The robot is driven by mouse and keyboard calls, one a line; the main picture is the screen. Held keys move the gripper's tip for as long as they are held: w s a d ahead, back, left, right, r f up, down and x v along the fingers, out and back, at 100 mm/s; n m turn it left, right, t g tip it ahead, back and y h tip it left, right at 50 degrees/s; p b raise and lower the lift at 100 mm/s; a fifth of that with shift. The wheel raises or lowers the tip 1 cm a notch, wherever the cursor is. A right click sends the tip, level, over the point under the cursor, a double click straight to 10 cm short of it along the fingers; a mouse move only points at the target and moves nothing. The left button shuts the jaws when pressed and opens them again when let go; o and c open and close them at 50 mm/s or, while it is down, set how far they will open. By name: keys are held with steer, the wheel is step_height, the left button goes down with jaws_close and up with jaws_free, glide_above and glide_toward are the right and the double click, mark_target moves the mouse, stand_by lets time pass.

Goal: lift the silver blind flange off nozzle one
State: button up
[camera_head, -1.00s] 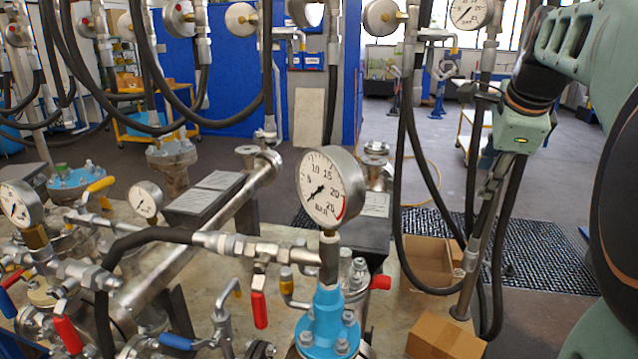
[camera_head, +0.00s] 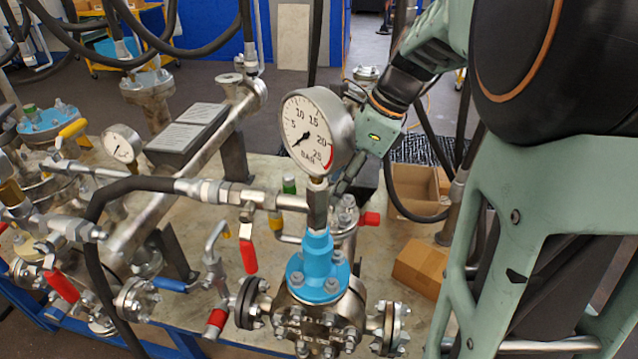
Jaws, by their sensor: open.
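Several silver bolted flanges are in view, and no label shows which nozzle is number one. One silver flange with bolts (camera_head: 346,212) sits behind the blue flange (camera_head: 318,270), partly hidden by the pressure gauge and its stem. Another silver flange (camera_head: 366,73) stands farther back, partly covered by my arm. My gripper (camera_head: 347,183) points down and left, just behind the gauge and above the nearer silver bolts. It is open, and nothing shows between its fingers. The gauge hides part of the fingers, so I cannot tell whether they touch the flange.
The large pressure gauge (camera_head: 318,133) stands in front of my gripper. A black hose (camera_head: 130,188) and red-handled valves (camera_head: 248,252) crowd the left. Cardboard boxes (camera_head: 421,268) lie on the bench to the right. Bare bench top (camera_head: 385,235) shows between them and the flanges.

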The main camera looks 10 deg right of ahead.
steer(key=shift+x, duration=1.5)
steer(key=shift+c, duration=0.6)
jaws_close()
steer(key=shift+w+r, duration=0.1)
steer(key=shift+r, duration=0.05)
